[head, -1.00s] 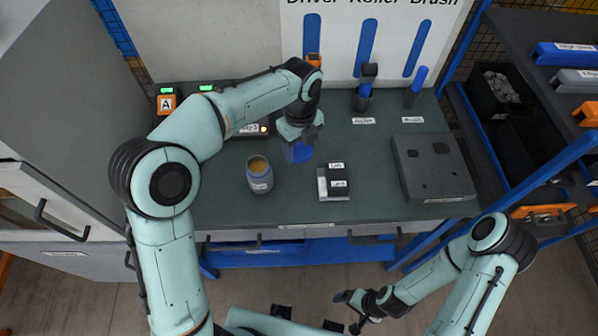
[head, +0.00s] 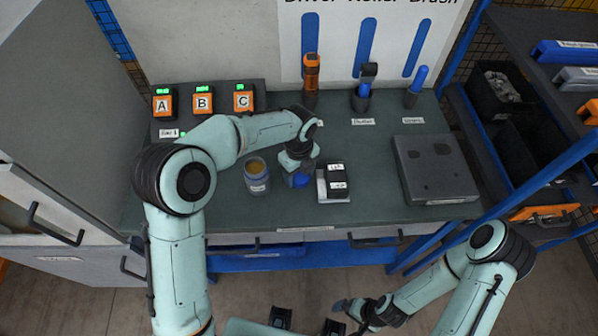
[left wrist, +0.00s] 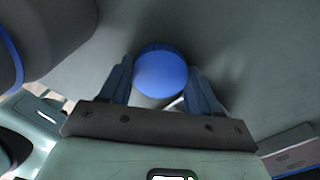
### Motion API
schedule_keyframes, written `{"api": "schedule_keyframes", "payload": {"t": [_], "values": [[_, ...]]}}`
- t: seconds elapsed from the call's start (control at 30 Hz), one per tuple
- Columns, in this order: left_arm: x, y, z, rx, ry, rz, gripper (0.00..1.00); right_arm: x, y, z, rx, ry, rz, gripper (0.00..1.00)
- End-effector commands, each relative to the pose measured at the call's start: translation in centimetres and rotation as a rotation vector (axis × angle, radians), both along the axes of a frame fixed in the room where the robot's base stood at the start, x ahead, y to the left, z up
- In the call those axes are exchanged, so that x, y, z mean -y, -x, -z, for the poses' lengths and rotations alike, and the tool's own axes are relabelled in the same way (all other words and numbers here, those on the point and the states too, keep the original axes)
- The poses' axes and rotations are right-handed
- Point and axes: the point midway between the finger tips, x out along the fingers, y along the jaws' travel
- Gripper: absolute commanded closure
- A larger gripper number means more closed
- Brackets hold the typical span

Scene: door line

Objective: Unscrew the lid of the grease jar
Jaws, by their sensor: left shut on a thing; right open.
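The grease jar (head: 257,185) stands upright and open on the bench, with yellowish grease showing in its mouth. Its round blue lid (head: 301,181) is off the jar, just to the right of it. My left gripper (head: 299,176) is shut on the lid. In the left wrist view the lid (left wrist: 161,73) sits between the two fingers. I cannot tell whether the lid touches the bench. My right gripper (head: 347,307) is open and empty, low in the head view in front of the bench.
A black-and-white labelled block (head: 335,183) stands close to the right of the lid. A grey case (head: 434,168) lies further right. Orange units A, B and C (head: 203,102) stand at the back left. An orange driver (head: 311,75) and other tools stand in holders at the back.

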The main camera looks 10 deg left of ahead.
Motion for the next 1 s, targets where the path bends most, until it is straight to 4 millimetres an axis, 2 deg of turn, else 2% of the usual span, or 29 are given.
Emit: {"api": "schedule_keyframes", "payload": {"t": [0.2, 0.23, 0.27, 0.53, 0.67, 0.77, 1.0], "values": [[0.0, 0.0, 0.4, -0.001, 0.001, 0.0, 0.74, 0.0, 0.1, 0.1, -0.001, 0.0, 0.0, 0.01], [0.0, 0.0, 0.4, 0.0, 0.0, 0.0, 0.31, 0.0, 0.1, 0.1, -0.001, 0.0, 0.0, 0.01], [0.0, 0.0, 0.3, 0.0, 0.0, 0.0, 0.27, 0.0, 0.1, 0.1, -0.001, 0.0, 0.0, 0.01], [0.0, 0.0, 0.3, 0.0, 0.0, 0.0, 0.27, 0.0, 0.0, 0.1, 0.0, 0.0, 0.0, 0.01], [0.0, -0.1, -0.6, 0.002, 0.001, 0.0, 0.27, 0.0, -0.1, -0.1, 0.001, 0.0, 0.0, 0.01], [0.0, -0.1, -2.2, 0.004, 0.0, 0.001, 0.27, 0.0, -0.2, -0.4, 0.002, 0.0, 0.0, 0.01], [0.1, -0.2, -7.6, 0.005, 0.002, 0.0, 0.27, 0.0, -0.9, -1.3, 0.01, 0.0, 0.0, 0.01]]}}
